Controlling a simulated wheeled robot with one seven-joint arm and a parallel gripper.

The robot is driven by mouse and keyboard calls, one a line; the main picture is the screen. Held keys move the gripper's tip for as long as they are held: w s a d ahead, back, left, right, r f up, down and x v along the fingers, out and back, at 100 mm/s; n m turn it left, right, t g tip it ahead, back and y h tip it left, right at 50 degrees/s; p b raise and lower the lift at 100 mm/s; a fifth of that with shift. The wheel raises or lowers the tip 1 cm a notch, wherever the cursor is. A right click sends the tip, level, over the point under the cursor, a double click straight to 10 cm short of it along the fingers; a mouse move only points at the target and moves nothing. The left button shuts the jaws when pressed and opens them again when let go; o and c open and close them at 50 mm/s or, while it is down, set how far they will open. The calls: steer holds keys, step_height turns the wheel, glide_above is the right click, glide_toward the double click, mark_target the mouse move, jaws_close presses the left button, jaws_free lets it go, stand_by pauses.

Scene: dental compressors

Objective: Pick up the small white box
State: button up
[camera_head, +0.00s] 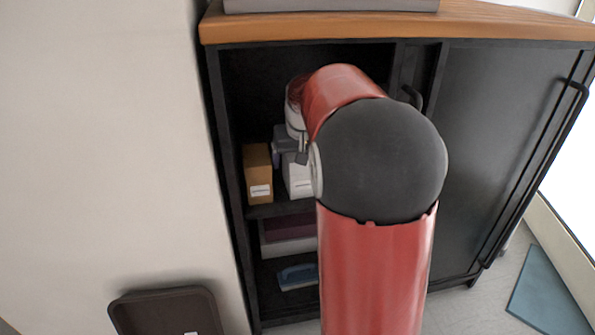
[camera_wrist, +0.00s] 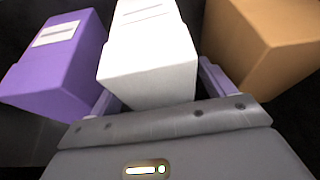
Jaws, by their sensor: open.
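The small white box (camera_wrist: 150,60) stands in the middle of the wrist view, with a label on its upper part. It also shows in the head view (camera_head: 298,182) on the upper shelf of the black cabinet, partly hidden by my arm. My gripper (camera_wrist: 158,95) is open, with one finger on each side of the near end of the white box. The fingers look purplish-grey and partly hidden; I cannot tell whether they touch the box. In the head view my gripper (camera_head: 288,145) is inside the cabinet, above the white box.
A brown box (camera_head: 257,172) stands close beside the white box, and a purple box (camera_wrist: 58,60) is on its other side. The cabinet's wooden top (camera_head: 480,22) is above; the closed dark door (camera_head: 490,150) is at right. A lower shelf holds a maroon-and-white item (camera_head: 287,240).

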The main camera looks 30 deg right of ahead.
steer(key=shift+f, duration=0.2)
stand_by(0.6)
steer(key=c, duration=1.1)
steer(key=shift+r, duration=0.1)
steer(key=shift+c, duration=0.2)
